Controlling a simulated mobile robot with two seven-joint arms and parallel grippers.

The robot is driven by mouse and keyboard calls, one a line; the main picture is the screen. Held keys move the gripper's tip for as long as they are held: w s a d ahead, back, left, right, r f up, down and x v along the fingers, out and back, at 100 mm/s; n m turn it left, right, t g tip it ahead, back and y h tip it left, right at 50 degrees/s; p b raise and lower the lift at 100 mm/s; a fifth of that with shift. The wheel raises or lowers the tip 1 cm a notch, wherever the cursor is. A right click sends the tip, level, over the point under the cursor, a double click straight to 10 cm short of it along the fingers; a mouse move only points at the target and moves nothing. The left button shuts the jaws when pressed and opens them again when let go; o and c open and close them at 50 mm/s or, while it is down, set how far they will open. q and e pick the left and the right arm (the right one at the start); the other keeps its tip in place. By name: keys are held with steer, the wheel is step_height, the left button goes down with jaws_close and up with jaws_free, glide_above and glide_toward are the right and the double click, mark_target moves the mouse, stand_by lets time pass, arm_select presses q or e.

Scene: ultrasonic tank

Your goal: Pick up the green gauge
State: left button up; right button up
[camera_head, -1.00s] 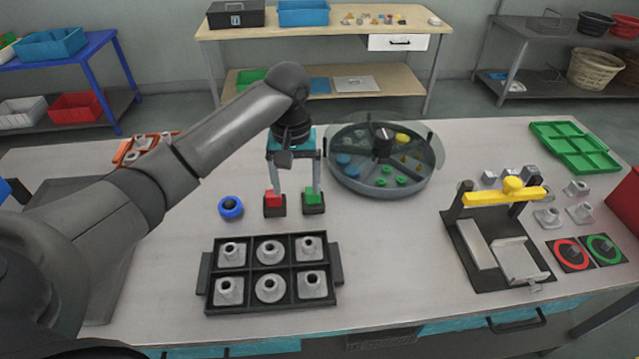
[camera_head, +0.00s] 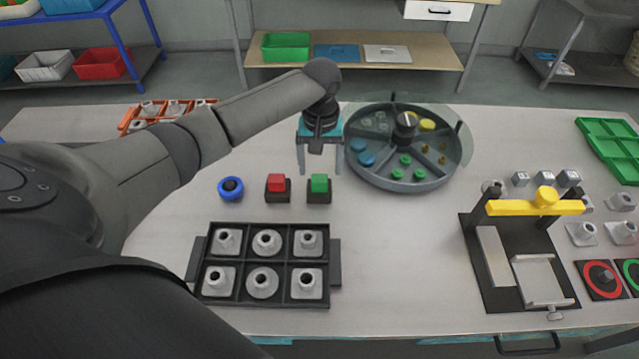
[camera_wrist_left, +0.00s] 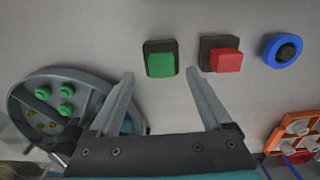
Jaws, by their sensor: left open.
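The green gauge looks like a green block (camera_head: 319,183) in a black base, standing on the bench right of a red block (camera_head: 276,182) in a similar base. My left gripper (camera_head: 320,168) is open and empty, with its fingers pointing down, and appears just behind and above the green block in the head view. In the left wrist view the green block (camera_wrist_left: 160,65) shows between and beyond the two fingertips (camera_wrist_left: 160,74), with no contact visible. The red block (camera_wrist_left: 226,61) lies outside the fingers there. My right gripper is not in view.
A blue ring (camera_head: 230,188) sits left of the red block. A black tray (camera_head: 234,298) of metal parts lies in front. A round divided tray (camera_head: 390,187) stands close by on the right. A yellow-topped fixture (camera_head: 478,290) is farther right. Bench between is clear.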

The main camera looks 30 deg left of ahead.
mark_target(319, 180)
arm_select(q)
steer(key=shift+s+f+b, duration=0.2)
steer(key=shift+f+b, duration=0.1)
steer(key=shift+f, duration=2.4)
steer(key=shift+c, duration=0.3)
jaws_close()
